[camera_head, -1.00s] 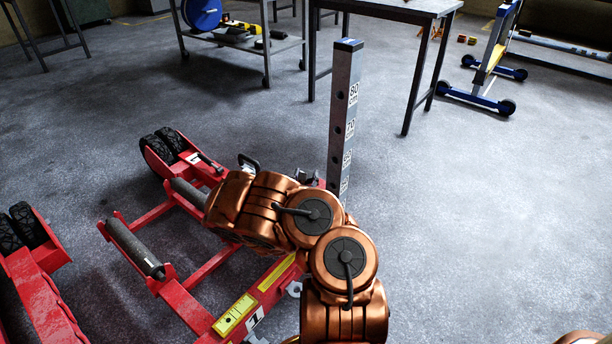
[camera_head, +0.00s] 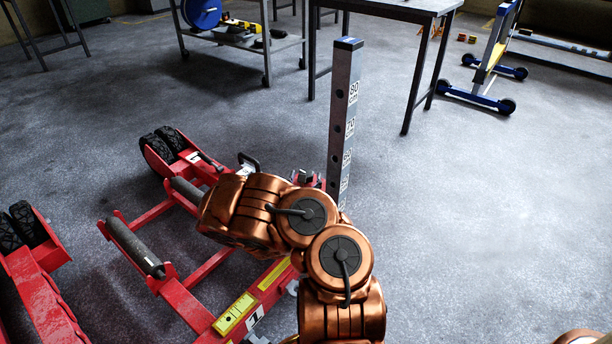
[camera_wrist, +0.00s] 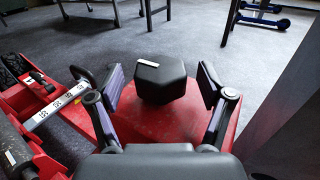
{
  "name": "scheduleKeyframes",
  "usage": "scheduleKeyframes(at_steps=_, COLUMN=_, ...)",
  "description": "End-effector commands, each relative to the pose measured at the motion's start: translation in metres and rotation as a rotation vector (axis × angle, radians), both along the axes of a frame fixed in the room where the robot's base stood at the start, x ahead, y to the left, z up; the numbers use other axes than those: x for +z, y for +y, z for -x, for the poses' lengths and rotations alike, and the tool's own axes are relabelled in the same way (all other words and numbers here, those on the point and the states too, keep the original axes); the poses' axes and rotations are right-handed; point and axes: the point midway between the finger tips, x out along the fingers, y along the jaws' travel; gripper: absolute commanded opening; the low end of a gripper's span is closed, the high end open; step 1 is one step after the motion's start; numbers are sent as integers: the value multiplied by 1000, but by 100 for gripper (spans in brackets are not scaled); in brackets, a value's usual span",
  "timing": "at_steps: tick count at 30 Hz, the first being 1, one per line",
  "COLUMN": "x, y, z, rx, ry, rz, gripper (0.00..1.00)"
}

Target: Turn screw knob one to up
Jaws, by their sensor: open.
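A black faceted knob (camera_wrist: 161,80) sits on the flat red top of the trolley jack in the wrist view. I take it for the screw knob; no number on it can be read. My gripper (camera_wrist: 160,86) is open, with one finger on each side of the knob and a gap to it on both sides. The red trolley jack (camera_head: 184,304) lies at the lower left in the head view, with a label "1" on its near end. In the head view my copper arm covers part of the jack and hides my gripper.
A grey upright post (camera_head: 343,115) with height marks rises just beyond my arm. A second red jack part with black wheels (camera_head: 30,226) is at the far left. A table (camera_head: 390,12) and a trolley shelf (camera_head: 245,48) stand behind.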

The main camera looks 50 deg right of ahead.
Motion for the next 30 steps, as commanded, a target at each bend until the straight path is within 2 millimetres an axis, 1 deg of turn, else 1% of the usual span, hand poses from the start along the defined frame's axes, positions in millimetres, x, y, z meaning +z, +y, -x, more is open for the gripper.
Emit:
scheduleKeyframes(at_steps=6, x=-1, y=18, z=11, rx=3, ry=5, rz=2, gripper=79)
scheduleKeyframes(at_steps=18, x=1, y=44, z=31, rx=1, ry=1, rz=2, gripper=79)
scheduleKeyframes(at_steps=24, x=2, y=49, z=36, rx=0, ry=1, rz=4, gripper=79)
scheduleKeyframes(at_steps=30, x=2, y=50, z=37, rx=0, ry=0, rz=4, gripper=79)
